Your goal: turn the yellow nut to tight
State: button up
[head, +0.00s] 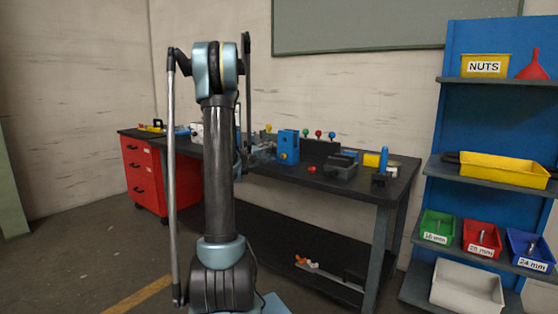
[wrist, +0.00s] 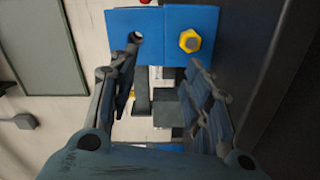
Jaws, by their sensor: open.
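The yellow nut (wrist: 190,41) sits on the face of a blue block (wrist: 172,18) at the top of the wrist view, right of a dark round hole in the block. In the head view the blue block (head: 289,143) stands on the bench, with the yellow nut (head: 283,156) low on its face. My gripper (wrist: 165,55) is open, its two fingers spread apart. The nut is near the right fingertip, and nothing is held between the fingers. In the head view my gripper (head: 262,153) is just left of the block, partly hidden by my arm.
The dark workbench (head: 385,196) carries a grey vise-like block (head: 341,167), a blue upright part (head: 383,160) and several coloured knobs. A red drawer cabinet (head: 142,172) is at left. A blue shelf (head: 493,110) with bins stands at right. Open floor lies in front.

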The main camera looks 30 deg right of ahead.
jog(key=s+a+f+n, duration=0.1)
jog(key=a+n, duration=0.2)
jog(key=n, duration=2.2)
send_near(282, 156)
jog(key=x, duration=0.8)
jog(key=shift+w+d, duration=0.15)
jog(key=shift+d, duration=0.1)
jog(key=c, duration=1.1)
